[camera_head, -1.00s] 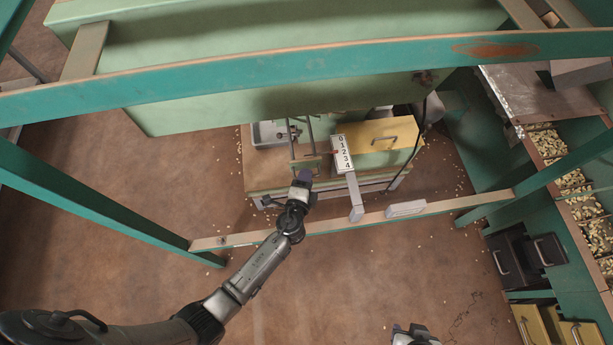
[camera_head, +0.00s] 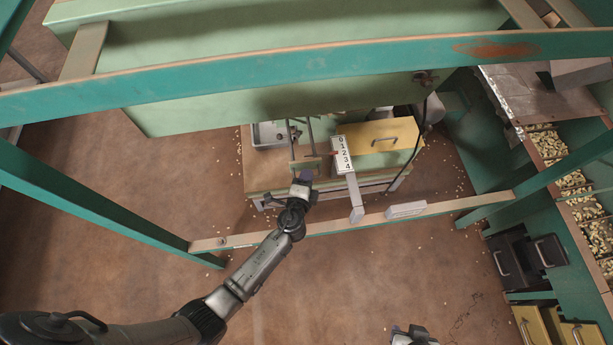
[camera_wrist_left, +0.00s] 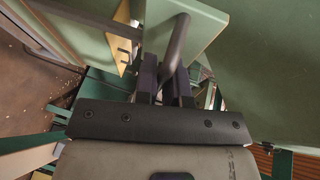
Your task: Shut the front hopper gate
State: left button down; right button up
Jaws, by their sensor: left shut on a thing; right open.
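The green hopper (camera_head: 300,85) spans the upper part of the head view. Under its front edge hangs a thin-rod gate linkage (camera_head: 311,140). A white scale (camera_head: 343,155) marked 0 to 4 stands beside it, with a small red pointer near its upper-middle marks. My left gripper (camera_head: 303,181) is at the lower end of the linkage. In the left wrist view, its dark fingers (camera_wrist_left: 165,85) are shut on a grey bar handle (camera_wrist_left: 176,42). The gate opening itself is hidden. My right gripper (camera_head: 410,332) is open at the bottom edge, apart from everything.
A green-and-tan frame rail (camera_head: 450,205) crosses in front of the hopper, with an upper green beam (camera_head: 300,70) above. A yellow drawer box (camera_head: 388,140) and metal tray (camera_head: 268,133) sit below the hopper. Nut bins (camera_head: 575,190) line the right. Floor is clear in front.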

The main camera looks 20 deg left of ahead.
aim_at(302, 167)
pick_arm(q)
jog(key=w+a, duration=0.1)
jog(key=w, duration=0.1)
jog(key=w+a+b, duration=0.1)
jog(key=w, duration=0.1)
jog(key=shift+w+a+f, duration=0.1)
jog(key=shift+a, duration=0.2)
jog(key=shift+w+a, duration=0.15)
jog(key=c, duration=1.6)
grip_release()
jog(key=o, duration=0.3)
jog(key=shift+w, duration=0.15)
jog(key=shift+o, duration=0.4)
